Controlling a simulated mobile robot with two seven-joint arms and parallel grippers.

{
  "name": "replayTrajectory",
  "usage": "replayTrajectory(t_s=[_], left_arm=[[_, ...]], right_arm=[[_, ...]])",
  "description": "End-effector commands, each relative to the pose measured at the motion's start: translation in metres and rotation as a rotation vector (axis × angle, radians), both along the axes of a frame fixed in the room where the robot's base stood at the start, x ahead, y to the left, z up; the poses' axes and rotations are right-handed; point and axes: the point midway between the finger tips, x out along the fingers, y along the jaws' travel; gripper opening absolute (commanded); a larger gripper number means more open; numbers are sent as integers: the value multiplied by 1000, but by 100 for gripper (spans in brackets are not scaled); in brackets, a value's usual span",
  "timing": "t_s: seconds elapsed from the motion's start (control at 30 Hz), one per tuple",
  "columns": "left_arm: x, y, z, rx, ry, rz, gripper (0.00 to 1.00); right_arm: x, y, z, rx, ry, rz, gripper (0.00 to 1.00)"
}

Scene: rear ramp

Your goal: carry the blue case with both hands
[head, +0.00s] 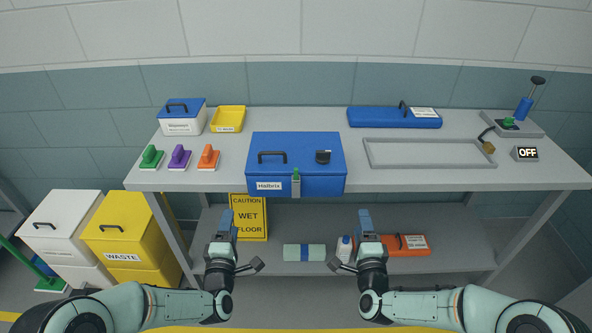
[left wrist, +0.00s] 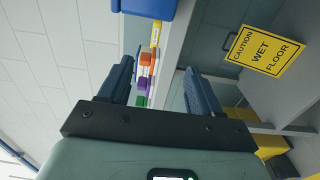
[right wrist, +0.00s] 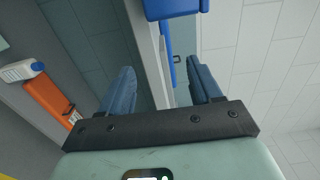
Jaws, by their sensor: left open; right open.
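A large blue case (head: 300,150) labelled HaBrix lies at the front edge of the table, with a black handle and a dark fitting on its lid and a green-topped latch on its front. Its blue side also shows at the top of the left wrist view (left wrist: 148,8) and right wrist view (right wrist: 172,8). My left gripper (head: 227,222) is open and empty, below and left of the case. My right gripper (head: 365,222) is open and empty, below and right of it. Both are in front of the table, apart from the case.
The table (head: 455,178) also holds a flat blue case (head: 380,118), a grey frame (head: 430,164), a blue-lidded box (head: 180,124), a yellow tray (head: 229,112) and small coloured-handled tools. The lower shelf (head: 450,225) bears a yellow sign (head: 256,232). Bins (head: 125,225) stand left.

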Motion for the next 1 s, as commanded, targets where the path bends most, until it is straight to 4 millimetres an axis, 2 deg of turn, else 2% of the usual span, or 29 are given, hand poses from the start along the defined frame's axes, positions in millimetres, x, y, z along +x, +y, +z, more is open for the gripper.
replayTrajectory(t_s=[0.63,0.77,1.0], left_arm=[[117,0,-1,1,0,0,64],[131,-1,-1,1,0,0,64],[131,-15,-1,2,2,-1,64]], right_arm=[[117,0,-1,0,1,-1,64],[131,0,-1,0,1,0,64],[131,15,0,-1,2,1,64]])
